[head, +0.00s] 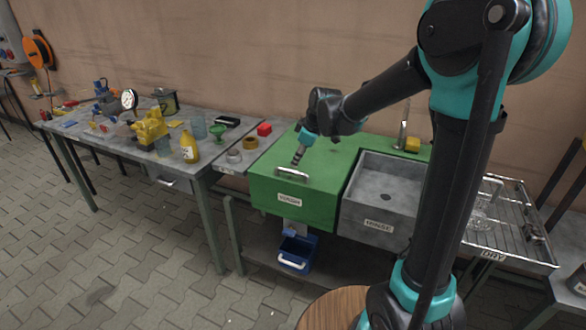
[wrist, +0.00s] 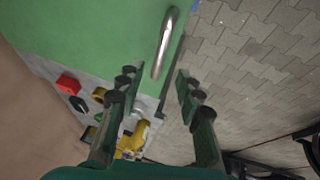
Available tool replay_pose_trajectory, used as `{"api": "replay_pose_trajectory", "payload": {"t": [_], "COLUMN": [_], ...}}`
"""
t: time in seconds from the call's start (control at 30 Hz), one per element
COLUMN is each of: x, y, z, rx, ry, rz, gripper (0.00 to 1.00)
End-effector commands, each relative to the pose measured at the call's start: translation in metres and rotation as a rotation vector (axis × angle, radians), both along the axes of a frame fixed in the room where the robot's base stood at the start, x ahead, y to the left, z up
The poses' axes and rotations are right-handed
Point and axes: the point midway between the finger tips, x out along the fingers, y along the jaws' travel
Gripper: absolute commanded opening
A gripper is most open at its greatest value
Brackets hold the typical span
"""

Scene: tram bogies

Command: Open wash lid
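The green wash basin (head: 290,203) has a flat green lid (head: 335,160) that lies shut over it. A silver bar handle (head: 292,174) sits at the lid's front left edge. In the wrist view the handle (wrist: 165,42) stands out from the green lid (wrist: 90,35). My gripper (head: 298,158) is just above and behind the handle, pointing down. In the wrist view my gripper (wrist: 155,78) is open, its fingers apart, with one end of the handle showing between the fingertips. I cannot tell whether they touch it.
The grey rinse basin (head: 380,190) adjoins on the right, then a wire drying rack (head: 510,225). A cluttered workbench (head: 205,165) stands left, with a yellow bottle (head: 189,147). A red block (head: 264,129) lies near the lid. A blue bin (head: 297,252) sits below. The paved floor in front is clear.

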Motion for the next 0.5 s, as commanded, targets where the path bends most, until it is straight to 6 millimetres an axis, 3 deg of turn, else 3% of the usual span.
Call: {"api": "replay_pose_trajectory", "payload": {"t": [0.2,0.5], "x": [0.011,0.019], "y": [0.011,0.019], "z": [-0.034,-0.059], "rx": [0.000,0.000], "ry": [0.000,0.000], "rz": [0.001,0.000], "gripper": [0.36,0.36]}}
